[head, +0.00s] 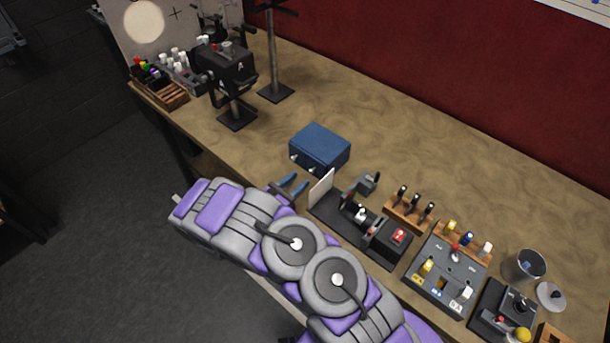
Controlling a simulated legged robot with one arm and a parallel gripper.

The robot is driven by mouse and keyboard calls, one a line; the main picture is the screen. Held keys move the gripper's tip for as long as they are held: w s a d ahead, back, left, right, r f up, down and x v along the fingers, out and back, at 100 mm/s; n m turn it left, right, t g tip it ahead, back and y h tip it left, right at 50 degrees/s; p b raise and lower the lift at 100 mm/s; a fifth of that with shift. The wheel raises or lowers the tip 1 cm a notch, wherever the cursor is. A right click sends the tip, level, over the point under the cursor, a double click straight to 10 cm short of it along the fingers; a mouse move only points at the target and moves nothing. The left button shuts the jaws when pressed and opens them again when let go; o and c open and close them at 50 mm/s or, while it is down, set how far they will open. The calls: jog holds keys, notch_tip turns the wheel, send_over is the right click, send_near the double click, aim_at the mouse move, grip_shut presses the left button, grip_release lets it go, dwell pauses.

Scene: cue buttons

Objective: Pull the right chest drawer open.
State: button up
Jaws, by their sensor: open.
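A small blue chest (322,143) stands on the wooden table. Small pale knobs (302,163) show on its front, which faces the table's front edge. I see no drawer pulled out, though the front is small and seen from above. My gripper (296,187) is just in front of the chest, near the table's front edge. Its two blue fingers are apart, with nothing seen between them. The fingertips look close to the chest's front but apart from it. My purple and grey arm reaches in from the lower right.
A black panel with a white card (321,188) stands right beside my gripper. Levers, a grey button box (447,275) and a metal cup (524,267) are farther right. A black post stand (276,92) and a dark device (225,70) are at the back left. Table behind the chest is clear.

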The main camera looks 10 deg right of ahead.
aim_at(310, 172)
jog(key=x, duration=0.5)
jog(key=shift+s+d, duration=0.2)
jog(key=shift+d, duration=0.3)
jog(key=shift+a, duration=0.55)
jog(key=shift+c, duration=0.7)
jog(key=shift+d, duration=0.4)
jog(key=c, duration=0.6)
grip_shut()
jog(key=shift+a, duration=0.15)
